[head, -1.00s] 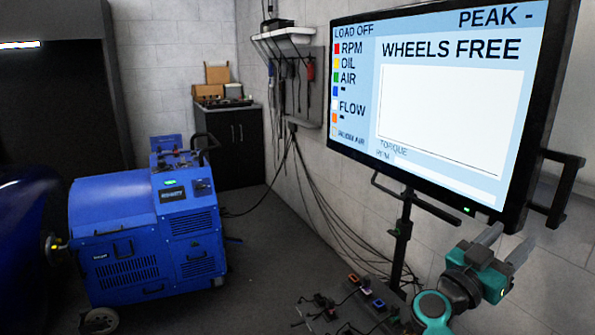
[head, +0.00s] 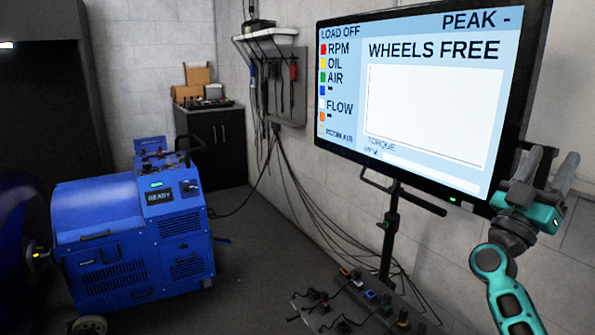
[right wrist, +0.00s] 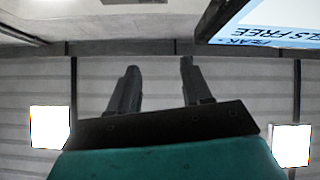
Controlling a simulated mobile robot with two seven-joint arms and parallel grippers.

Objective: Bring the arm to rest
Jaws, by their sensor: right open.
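My right arm, teal and dark grey, comes up from the lower right in the head view. Its right gripper (head: 550,168) is raised in front of the right edge of the large screen, fingers pointing up. The right wrist view shows the two dark fingers (right wrist: 158,85) spread apart with nothing between them. The gripper is open and empty. The screen (head: 430,95) reads "WHEELS FREE", "LOAD OFF" and "PEAK -"; its corner also shows in the right wrist view (right wrist: 270,25). My left gripper is not in view.
A blue dynamometer unit (head: 135,235) with a "READY" display stands at the left. A low panel with several coloured connectors (head: 365,300) lies below the screen's stand (head: 388,235). A dark cabinet (head: 212,145) stands at the back. Grey floor between is clear.

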